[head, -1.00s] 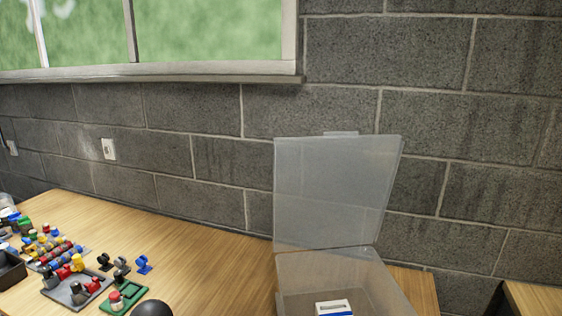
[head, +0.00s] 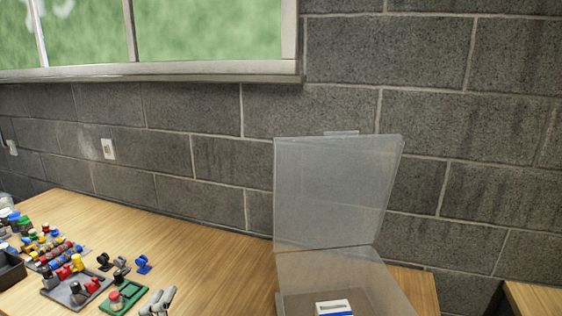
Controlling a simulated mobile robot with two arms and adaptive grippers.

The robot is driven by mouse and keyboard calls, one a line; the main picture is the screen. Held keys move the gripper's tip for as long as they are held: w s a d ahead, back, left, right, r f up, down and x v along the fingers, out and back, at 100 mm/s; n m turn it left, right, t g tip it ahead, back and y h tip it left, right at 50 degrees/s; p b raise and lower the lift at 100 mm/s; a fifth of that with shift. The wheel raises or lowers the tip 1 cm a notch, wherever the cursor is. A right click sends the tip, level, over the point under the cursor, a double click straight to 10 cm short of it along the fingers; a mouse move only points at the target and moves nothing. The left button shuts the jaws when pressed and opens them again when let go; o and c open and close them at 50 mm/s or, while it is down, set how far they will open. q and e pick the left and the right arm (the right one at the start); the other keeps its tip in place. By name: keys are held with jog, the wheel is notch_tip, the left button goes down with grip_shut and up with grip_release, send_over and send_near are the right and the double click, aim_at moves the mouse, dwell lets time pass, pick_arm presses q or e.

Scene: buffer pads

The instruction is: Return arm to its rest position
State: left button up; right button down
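Two grey fingers of a gripper (head: 161,298), which I take as my left, show at the bottom edge, left of centre. They point up, beside the right edge of a green tray (head: 133,290). I see nothing clearly held between them, and how far apart they are is hard to tell. The rest of that arm is below the picture. My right gripper is not in view.
A clear box (head: 290,268) with its lid (head: 335,190) raised stands on the wooden table (head: 215,262); a white and blue item (head: 333,307) lies inside. A grey tray (head: 62,292) and several small coloured parts crowd the left. Bare tabletop lies between.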

pick_arm(q)
jog(key=s+a+f+n+g+y, duration=0.25)
jog(key=s+f+n+g, duration=0.25)
jog(key=f, duration=0.4)
jog(key=s+f+n+g+h, duration=0.1)
jog(key=s+f+n+g, duration=0.2)
jog(key=s+f+g, duration=0.45)
jog(key=s+f+n+g+h, duration=0.1)
jog(key=s+f+n+g, duration=0.3)
jog(key=s, duration=0.7)
notch_tip(320, 180, down, 26)
jog(key=s+d, duration=0.1)
jog(key=s, duration=0.1)
jog(key=s+a+f+m, duration=0.1)
jog(key=s+a+f, duration=0.2)
jog(key=s+f, duration=1.4)
jog(key=shift+f+g, duration=0.2)
jog(key=shift+g, duration=0.25)
